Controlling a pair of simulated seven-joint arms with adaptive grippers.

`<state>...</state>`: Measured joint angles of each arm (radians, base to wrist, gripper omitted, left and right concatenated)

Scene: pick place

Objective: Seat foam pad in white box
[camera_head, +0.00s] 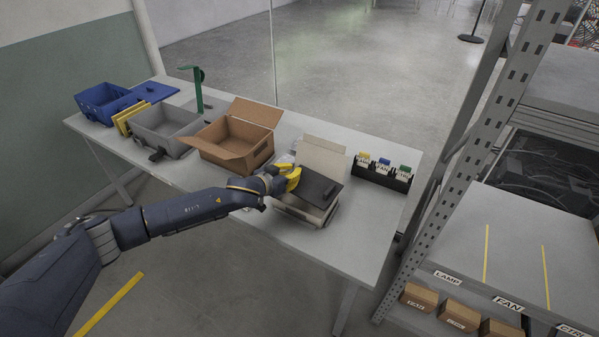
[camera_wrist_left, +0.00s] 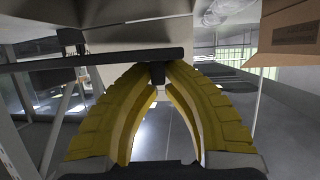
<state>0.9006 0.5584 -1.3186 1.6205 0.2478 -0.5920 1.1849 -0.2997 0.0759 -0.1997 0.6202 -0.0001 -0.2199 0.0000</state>
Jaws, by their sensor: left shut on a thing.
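The white box (camera_head: 312,214) stands on the table right of the cardboard box, with its pale flap (camera_head: 322,158) raised at the back. The dark foam pad (camera_head: 316,184) lies flat over the box's opening, or just above it; I cannot tell whether it touches the rim. It also shows edge-on across the left wrist view (camera_wrist_left: 110,60). A small dark block sticks up on its right part. My left gripper (camera_head: 292,180) is at the pad's left side, its yellow fingers closed on a small dark tab of the pad, seen in the left wrist view (camera_wrist_left: 157,74). The box's inside is hidden.
An open cardboard box (camera_head: 232,140) stands left of the white box. Farther left are a grey bin (camera_head: 165,130), yellow panels (camera_head: 128,118) and a blue bin (camera_head: 103,103). A black holder (camera_head: 380,177) with coloured cards stands right. A metal shelf rack (camera_head: 480,150) rises beyond the table's right end.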

